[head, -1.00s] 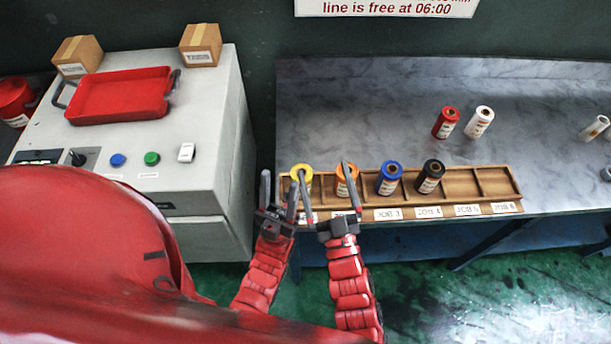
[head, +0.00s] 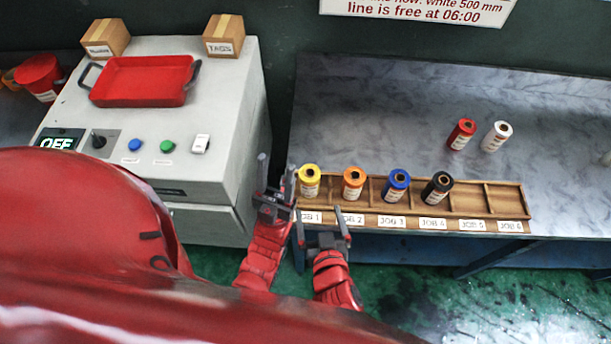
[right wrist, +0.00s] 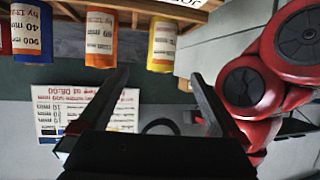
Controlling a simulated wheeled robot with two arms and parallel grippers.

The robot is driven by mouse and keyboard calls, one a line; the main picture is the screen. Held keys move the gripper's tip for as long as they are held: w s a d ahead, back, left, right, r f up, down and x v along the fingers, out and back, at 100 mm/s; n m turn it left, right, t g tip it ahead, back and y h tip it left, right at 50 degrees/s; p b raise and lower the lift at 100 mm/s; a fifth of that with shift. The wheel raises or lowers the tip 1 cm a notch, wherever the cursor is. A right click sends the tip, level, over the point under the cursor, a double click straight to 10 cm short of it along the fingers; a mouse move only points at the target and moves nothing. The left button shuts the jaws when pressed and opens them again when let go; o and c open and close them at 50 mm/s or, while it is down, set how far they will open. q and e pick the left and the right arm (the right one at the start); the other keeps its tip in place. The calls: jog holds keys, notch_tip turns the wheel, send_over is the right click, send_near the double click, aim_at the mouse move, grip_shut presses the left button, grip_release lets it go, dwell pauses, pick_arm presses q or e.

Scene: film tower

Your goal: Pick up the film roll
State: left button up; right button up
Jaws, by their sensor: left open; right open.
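Film rolls stand upright in a wooden rack: yellow (head: 309,183) in JOB 1, orange (head: 353,184) in JOB 2, blue (head: 396,186) in JOB 3, black (head: 436,188) in JOB 4. A red roll (head: 461,134) and a white roll (head: 496,137) stand behind on the table. My left gripper (head: 277,170) is open and empty, left of the rack. My right gripper (head: 320,220) is open and empty at the rack's front edge, below the yellow and orange rolls. The right wrist view is upside down; yellow (right wrist: 163,43), orange (right wrist: 101,36) and blue (right wrist: 33,30) rolls show beyond the open fingers.
The wooden rack (head: 505,203) has free slots at JOB 5 and JOB 6. The marbled table (head: 370,110) is mostly clear behind it. A grey cabinet (head: 225,140) on the left bears a red tray (head: 140,82), buttons and two boxes. A sign (head: 420,8) hangs above.

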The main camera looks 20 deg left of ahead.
aim_at(308, 174)
jog(key=p+x, duration=0.2)
jog(key=x, duration=0.8)
jog(key=shift+w+a+f, duration=0.15)
jog(key=shift+w+a, duration=0.05)
jog(key=shift+w, duration=0.1)
jog(key=shift+w+a+f, duration=0.25)
jog(key=shift+w, duration=0.1)
jog(key=shift+w+a+f+p, duration=0.1)
jog(key=shift+w+a+p, duration=0.1)
jog(key=shift+w+p, duration=0.25)
jog(key=p+x, duration=0.1)
jog(key=x, duration=0.2)
jog(key=shift+s+f, duration=0.15)
jog(key=shift+s, duration=0.05)
jog(key=shift+w+a+f+p, duration=0.3)
jog(key=shift+w+a, duration=0.05)
jog(key=shift+w, duration=0.2)
jog(key=c, duration=1.6)
